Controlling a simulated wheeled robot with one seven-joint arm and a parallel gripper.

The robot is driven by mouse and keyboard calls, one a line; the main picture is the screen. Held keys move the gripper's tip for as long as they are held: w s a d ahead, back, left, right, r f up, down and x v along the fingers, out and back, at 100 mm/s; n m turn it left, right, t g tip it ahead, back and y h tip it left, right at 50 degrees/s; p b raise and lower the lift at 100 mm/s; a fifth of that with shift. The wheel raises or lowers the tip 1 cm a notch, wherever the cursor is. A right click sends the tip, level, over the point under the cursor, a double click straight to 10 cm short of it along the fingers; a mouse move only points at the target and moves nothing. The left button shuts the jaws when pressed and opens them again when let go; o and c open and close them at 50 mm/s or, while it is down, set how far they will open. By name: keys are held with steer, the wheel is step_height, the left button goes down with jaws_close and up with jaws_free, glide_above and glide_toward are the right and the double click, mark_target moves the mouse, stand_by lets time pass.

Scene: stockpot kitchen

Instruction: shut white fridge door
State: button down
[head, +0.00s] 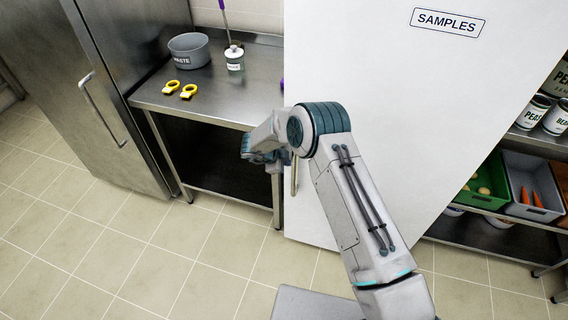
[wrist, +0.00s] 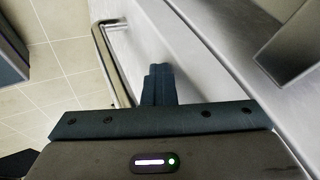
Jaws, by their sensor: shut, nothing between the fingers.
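The white fridge door (head: 395,120) is a large white panel with a "SAMPLES" label, filling the middle right of the head view. Its upright bar handle (head: 294,176) shows near its left edge, partly behind my arm. My gripper (head: 258,156) is by that left edge, in front of the steel table. In the wrist view my gripper (wrist: 158,84) is shut and empty, its fingers together close to a pale smooth surface. A metal bar handle (wrist: 112,60) stands just left of the fingers. I cannot tell whether the fingers touch the surface, nor how far the door is open.
A steel cabinet (head: 95,100) stands at left. Shelves with cans (head: 533,110), a green crate (head: 482,178) and a grey crate (head: 530,185) are at right. The tiled floor (head: 130,250) is clear.

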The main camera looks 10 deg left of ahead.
steer(key=shift+w+d+r, duration=0.2)
steer(key=shift+w+r, duration=0.25)
steer(key=shift+w, duration=0.3)
steer(key=shift+s, duration=0.15)
steer(key=s+a+r+b, duration=0.1)
steer(key=s+a+r, duration=0.3)
steer(key=s+r, duration=0.3)
steer(key=s, duration=0.2)
steer(key=shift+s+a, duration=0.35)
